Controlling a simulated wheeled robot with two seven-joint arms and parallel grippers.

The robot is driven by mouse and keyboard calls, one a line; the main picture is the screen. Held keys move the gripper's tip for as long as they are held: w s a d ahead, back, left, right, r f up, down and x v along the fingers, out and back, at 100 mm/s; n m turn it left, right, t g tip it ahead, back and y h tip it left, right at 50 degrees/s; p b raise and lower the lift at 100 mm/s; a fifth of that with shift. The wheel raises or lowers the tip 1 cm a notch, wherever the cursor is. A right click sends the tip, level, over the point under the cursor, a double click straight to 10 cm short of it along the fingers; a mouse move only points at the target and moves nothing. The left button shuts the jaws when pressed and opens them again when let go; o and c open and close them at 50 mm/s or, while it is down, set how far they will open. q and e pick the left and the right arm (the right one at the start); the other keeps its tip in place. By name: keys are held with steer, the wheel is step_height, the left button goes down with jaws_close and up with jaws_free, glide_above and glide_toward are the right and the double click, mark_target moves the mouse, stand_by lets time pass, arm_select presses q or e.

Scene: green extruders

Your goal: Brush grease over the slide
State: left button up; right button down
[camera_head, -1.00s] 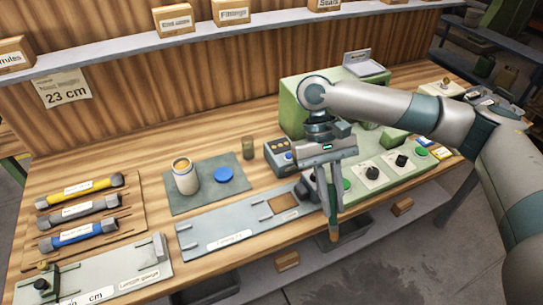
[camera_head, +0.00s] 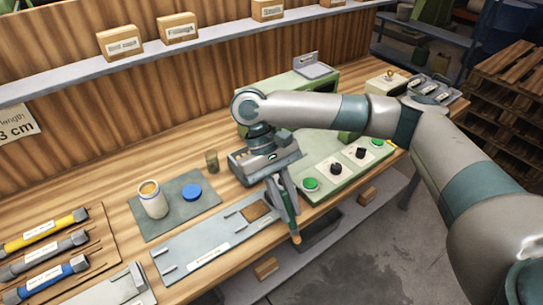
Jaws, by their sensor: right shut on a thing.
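My right gripper (camera_head: 284,200) is shut on a brush (camera_head: 294,225). The brush has a dark green handle and a tan tip that points down, in front of the bench's front edge. A long grey plate (camera_head: 190,248) with raised bars and a label, perhaps the slide, lies on the bench left of the gripper. An open white jar (camera_head: 153,206) with yellowish content stands on a dark mat (camera_head: 178,221) behind the plate. A blue lid (camera_head: 192,191) lies beside the jar. My left gripper is out of view.
Yellow, grey and blue tools (camera_head: 45,268) lie at the left. A green machine with buttons (camera_head: 330,175) stands right of the gripper. A small dark green cylinder (camera_head: 212,161) stands behind the mat. A shelf with labelled boxes (camera_head: 178,28) runs along the back.

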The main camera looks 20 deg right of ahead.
steer(key=n, duration=0.1)
steer(key=n+h+p, duration=0.1)
steer(key=shift+w+a+f+n, duration=0.1)
steer(key=shift+w+a+n, duration=0.2)
steer(key=shift+w+a, duration=0.1)
steer(key=w+r+n+t+y+p, duration=0.2)
steer(key=w+n+t+p, duration=0.3)
steer(key=n, duration=1)
steer(key=w+d+r+n+t+y+p, duration=0.1)
steer(key=w+n+t+p, duration=0.4)
steer(key=n, duration=1.1)
steer(key=r+t+y+p, duration=0.1)
steer(key=p, duration=0.2)
steer(key=shift+w+d+r+t+p, duration=0.25)
steer(key=shift+w+t+p, duration=0.05)
steer(key=shift+w+t, duration=0.1)
steer(key=shift+s, duration=0.1)
